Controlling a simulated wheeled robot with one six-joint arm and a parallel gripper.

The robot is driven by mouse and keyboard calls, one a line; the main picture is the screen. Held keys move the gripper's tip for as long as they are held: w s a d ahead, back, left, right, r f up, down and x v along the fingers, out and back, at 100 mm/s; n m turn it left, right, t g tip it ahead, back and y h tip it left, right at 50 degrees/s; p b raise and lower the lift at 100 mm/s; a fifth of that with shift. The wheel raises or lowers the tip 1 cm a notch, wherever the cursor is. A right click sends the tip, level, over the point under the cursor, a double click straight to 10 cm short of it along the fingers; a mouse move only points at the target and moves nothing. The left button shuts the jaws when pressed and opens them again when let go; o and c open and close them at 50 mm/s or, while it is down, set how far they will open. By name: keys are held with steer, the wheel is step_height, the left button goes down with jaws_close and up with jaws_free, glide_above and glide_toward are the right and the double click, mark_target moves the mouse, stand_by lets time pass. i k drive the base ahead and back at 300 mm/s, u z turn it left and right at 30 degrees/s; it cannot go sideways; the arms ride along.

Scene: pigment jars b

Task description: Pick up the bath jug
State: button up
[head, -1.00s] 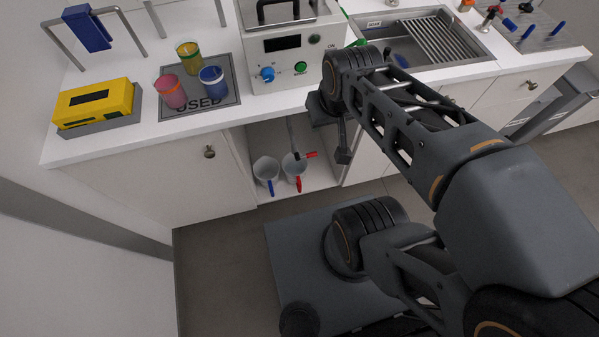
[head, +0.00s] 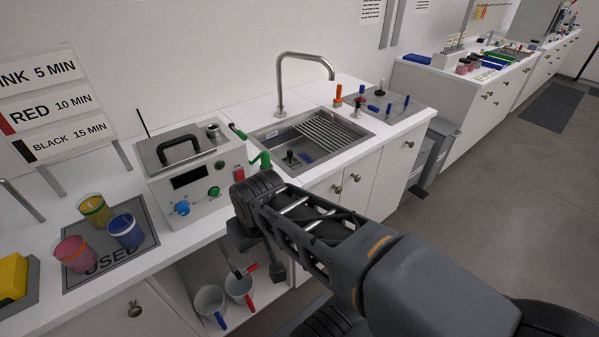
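Two pale jugs stand side by side in the open bay under the counter. One has a blue handle (head: 210,302) and the other a red handle (head: 239,287). I cannot tell which is the bath jug. My gripper (head: 262,258) hangs at the front of this bay, up and to the right of the jugs and apart from them. It is dark and partly covered by my wrist, so its opening does not show. No object shows in it.
A control box (head: 190,180) with a black handle stands on the counter above the bay. Pink, yellow and blue cups stand on a grey "USED" mat (head: 135,255) to its left. A sink (head: 310,140) is to the right. Open floor (head: 500,220) lies at the right.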

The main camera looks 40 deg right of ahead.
mark_target(241, 291)
steer(key=k, duration=0.45)
steer(key=z, duration=1.05)
steer(key=i, duration=0.45)
steer(key=u, duration=0.1)
steer(key=k, duration=0.5)
steer(key=u, duration=1.6)
steer(key=i, duration=0.9)
steer(key=z, duration=0.95)
